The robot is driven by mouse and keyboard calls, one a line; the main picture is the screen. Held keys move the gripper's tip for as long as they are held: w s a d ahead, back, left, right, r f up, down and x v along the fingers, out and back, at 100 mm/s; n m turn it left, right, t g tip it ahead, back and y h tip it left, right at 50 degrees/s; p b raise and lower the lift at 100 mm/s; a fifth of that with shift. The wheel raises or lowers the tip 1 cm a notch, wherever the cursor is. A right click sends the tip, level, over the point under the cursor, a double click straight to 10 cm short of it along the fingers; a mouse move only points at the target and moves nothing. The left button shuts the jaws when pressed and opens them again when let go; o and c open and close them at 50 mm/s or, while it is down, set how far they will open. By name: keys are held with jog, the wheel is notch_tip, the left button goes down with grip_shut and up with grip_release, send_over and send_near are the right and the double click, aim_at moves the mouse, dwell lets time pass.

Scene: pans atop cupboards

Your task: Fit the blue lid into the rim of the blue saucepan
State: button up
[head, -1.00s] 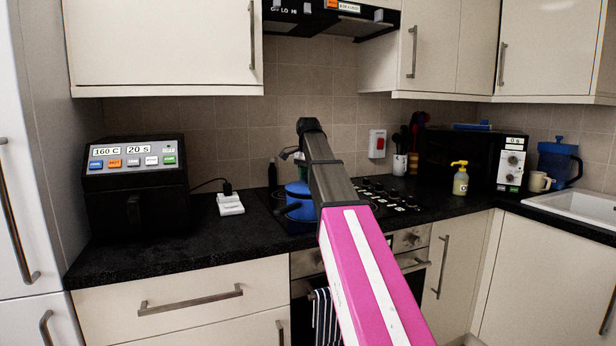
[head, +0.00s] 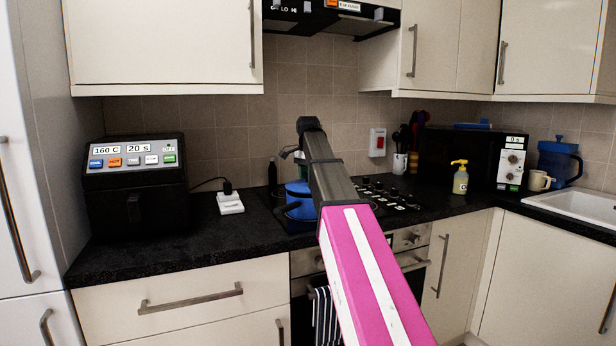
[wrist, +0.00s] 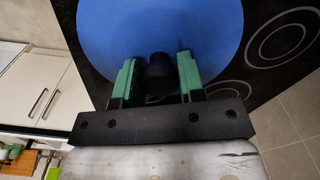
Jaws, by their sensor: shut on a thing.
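The blue lid (wrist: 157,30) fills the top middle of the wrist view as a flat blue disc with a black knob (wrist: 160,75). My gripper (wrist: 158,76) has its green fingers on either side of the knob and is shut on it. The blue saucepan (head: 298,208) stands on the hob in the head view, partly hidden behind my arm. In the head view my gripper is mostly hidden by my arm, with a bit of green showing above the pan. The lid covers the pan's rim in the wrist view, so I cannot tell whether it is seated.
The black hob (head: 385,198) has free rings right of the pan, seen in the wrist view. A dark bottle (head: 272,172) stands behind the pan. An air fryer (head: 135,185) and a white object (head: 230,203) are to the left. A soap bottle (head: 460,180) and microwave (head: 475,158) are to the right.

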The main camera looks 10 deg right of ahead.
jog(key=shift+f, duration=0.95)
jog(key=o, duration=1)
jog(key=shift+o, duration=0.2)
jog(key=shift+w, duration=0.1)
